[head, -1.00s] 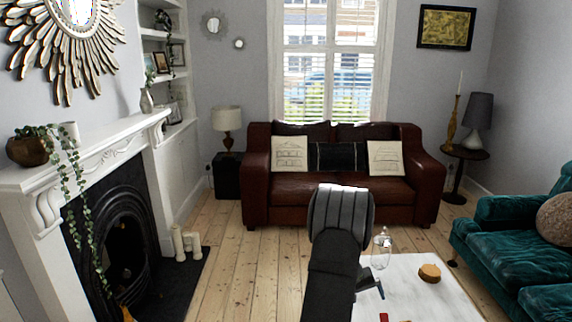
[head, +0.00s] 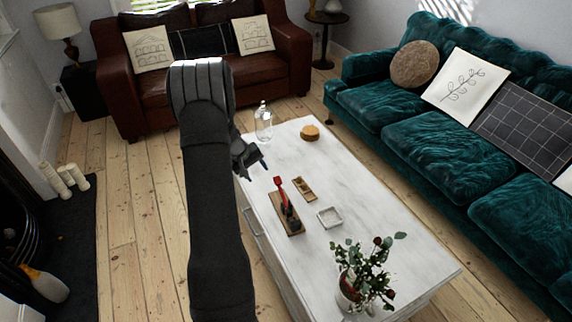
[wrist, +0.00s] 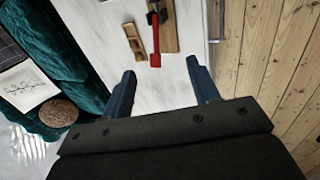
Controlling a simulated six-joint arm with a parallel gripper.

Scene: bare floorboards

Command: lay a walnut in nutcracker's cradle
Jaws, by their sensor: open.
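The nutcracker (head: 286,208) stands on the white table, a dark device with a red lever on a wooden base. In the wrist view its red lever (wrist: 155,42) points toward my gripper. A small wooden tray (head: 304,188) with hollows lies beside it and also shows in the wrist view (wrist: 134,43). I cannot make out a walnut, and the cradle is too small to tell. My gripper (head: 254,169) is open and empty over the table's left side, short of the nutcracker. Its two blue fingers stand apart in the wrist view (wrist: 161,68).
On the white table (head: 390,235) are a square white dish (head: 329,217), a vase of leafy stems (head: 362,280), a round wooden piece (head: 309,132) and a clear glass vessel (head: 263,124). A teal sofa (head: 440,145) stands along the table's right.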

